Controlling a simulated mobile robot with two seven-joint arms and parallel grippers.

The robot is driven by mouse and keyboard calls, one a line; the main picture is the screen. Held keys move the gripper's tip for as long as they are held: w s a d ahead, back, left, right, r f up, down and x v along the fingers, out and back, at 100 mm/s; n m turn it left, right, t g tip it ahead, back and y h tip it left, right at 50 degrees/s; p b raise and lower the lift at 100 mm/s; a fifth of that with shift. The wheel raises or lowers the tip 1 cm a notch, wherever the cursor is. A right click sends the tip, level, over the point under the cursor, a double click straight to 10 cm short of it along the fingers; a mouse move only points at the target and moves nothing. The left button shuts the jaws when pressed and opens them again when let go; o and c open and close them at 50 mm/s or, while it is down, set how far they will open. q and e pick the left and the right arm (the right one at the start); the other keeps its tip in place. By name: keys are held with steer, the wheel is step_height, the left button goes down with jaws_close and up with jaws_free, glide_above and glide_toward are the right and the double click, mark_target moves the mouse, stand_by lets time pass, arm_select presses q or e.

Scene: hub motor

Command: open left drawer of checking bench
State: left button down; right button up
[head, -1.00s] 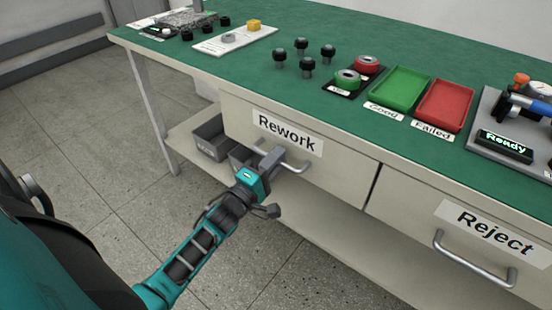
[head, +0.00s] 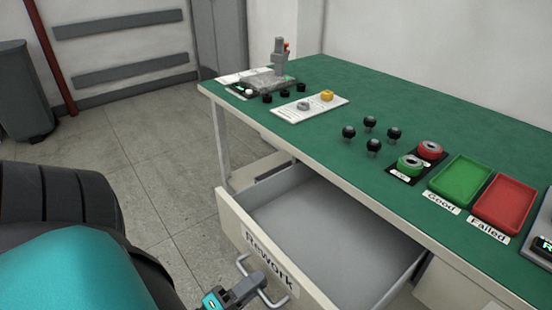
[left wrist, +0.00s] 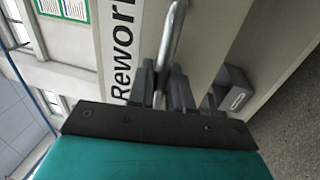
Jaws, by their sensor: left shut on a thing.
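The left drawer (head: 335,235) of the checking bench, labelled "Rework", is pulled well out, and its grey inside looks empty. Its metal bar handle (head: 272,301) is on the front panel below the label. My left gripper (head: 256,286) is shut on this handle at its left part. In the left wrist view the fingers (left wrist: 163,88) close around the handle bar (left wrist: 172,40), next to the "Rework" label (left wrist: 123,50). My right gripper is not in view.
The green bench top (head: 330,145) carries black knobs (head: 370,123), a green tray (head: 460,183) and a red tray (head: 504,203). A grey bin (head: 40,90) stands at the far left. The floor (head: 165,165) left of the bench is clear.

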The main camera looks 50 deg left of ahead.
arm_select(q)
steer(key=v, duration=0.3)
steer(key=shift+r, duration=0.35)
steer(key=c, duration=1.2)
jaws_free()
steer(key=b+v, duration=0.1)
steer(key=v, duration=1.2)
steer(key=shift+w+a, duration=0.1)
